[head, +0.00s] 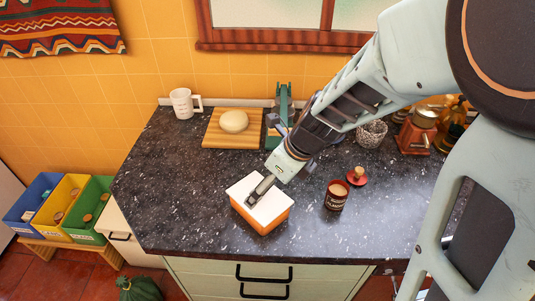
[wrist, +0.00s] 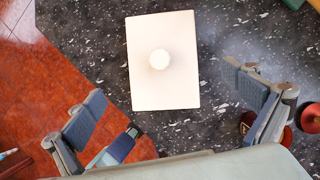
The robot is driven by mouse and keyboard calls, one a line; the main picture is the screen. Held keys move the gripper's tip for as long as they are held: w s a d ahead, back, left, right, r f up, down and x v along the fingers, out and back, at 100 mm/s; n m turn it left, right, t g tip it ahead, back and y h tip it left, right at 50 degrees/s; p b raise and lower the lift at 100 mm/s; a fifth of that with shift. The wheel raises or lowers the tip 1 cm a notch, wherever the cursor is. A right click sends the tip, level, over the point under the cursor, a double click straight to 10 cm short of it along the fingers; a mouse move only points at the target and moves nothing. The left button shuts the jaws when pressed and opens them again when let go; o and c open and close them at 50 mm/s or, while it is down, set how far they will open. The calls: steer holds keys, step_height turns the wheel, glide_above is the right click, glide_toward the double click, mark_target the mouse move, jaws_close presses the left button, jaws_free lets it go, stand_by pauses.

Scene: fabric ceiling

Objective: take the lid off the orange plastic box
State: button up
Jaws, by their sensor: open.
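The orange plastic box (head: 262,219) stands on the dark speckled counter. Its white lid (head: 270,209) lies flat on top of it. In the wrist view the lid (wrist: 163,88) is a pale rectangle with a round white knob (wrist: 159,59) on it, and it hides the orange sides. My gripper (head: 256,193) is above the lid in the head view, and its fingers cover the knob there. In the wrist view my gripper (wrist: 167,107) has its two fingers wide apart, one to each side of the lid, with nothing between the pads. Contact with the lid cannot be told.
A brown jar (head: 336,197) and a red lid with a wooden knob (head: 356,176) stand close right of the box. A cutting board (head: 214,139) with a round pale item (head: 233,121) and a mug (head: 183,103) are behind. The counter's front left is clear.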

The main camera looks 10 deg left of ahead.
mark_target(275, 202)
steer(key=shift+b+x, duration=2.55)
steer(key=shift+x, duration=0.45)
steer(key=shift+w+r, duration=0.1)
steer(key=shift+w, duration=0.1)
